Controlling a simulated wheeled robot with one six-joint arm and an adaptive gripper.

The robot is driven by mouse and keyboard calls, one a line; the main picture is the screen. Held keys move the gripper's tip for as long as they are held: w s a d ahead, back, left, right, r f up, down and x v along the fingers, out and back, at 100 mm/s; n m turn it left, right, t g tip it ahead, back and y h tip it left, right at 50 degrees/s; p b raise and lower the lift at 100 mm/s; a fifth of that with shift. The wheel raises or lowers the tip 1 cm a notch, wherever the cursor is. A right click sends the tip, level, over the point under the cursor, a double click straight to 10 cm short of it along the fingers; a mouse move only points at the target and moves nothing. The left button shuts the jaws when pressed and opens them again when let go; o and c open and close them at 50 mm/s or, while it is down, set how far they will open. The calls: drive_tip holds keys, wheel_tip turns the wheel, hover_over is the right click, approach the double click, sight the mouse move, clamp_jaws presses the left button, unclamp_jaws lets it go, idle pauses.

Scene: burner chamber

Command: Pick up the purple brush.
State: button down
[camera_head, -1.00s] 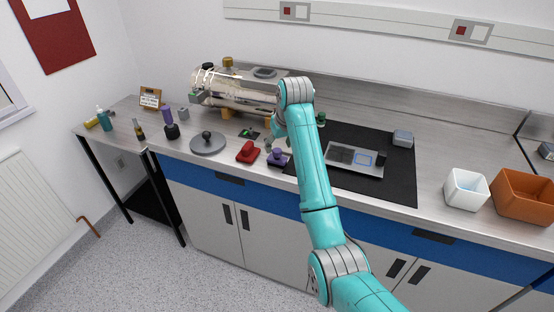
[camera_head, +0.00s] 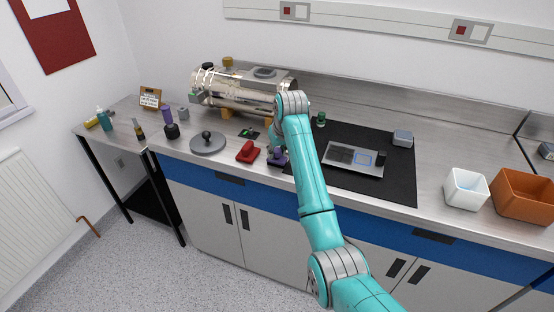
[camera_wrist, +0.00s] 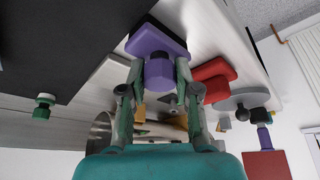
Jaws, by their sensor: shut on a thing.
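The purple brush (camera_head: 278,158) is a flat block with a rounded knob on top. It is at the counter's front, left of the black mat, partly covered by my arm in the head view. In the wrist view the purple brush (camera_wrist: 157,42) shows its wide block and its knob between my fingers. My gripper (camera_wrist: 159,76) is shut on the knob, one finger on each side. In the head view my gripper (camera_head: 277,145) is just above the block, small and partly hidden by my arm. I cannot see a clear gap under the brush.
A red brush (camera_head: 248,152) stands close to the left. A grey disc with a black knob (camera_head: 208,143) is farther left. The black mat (camera_head: 400,184) with a silver device (camera_head: 340,154) lies to the right.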

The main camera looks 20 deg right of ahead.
sight(277, 150)
wheel_tip(277, 150, up, 10)
drive_tip(key=shift+r, duration=0.1)
idle(0.5)
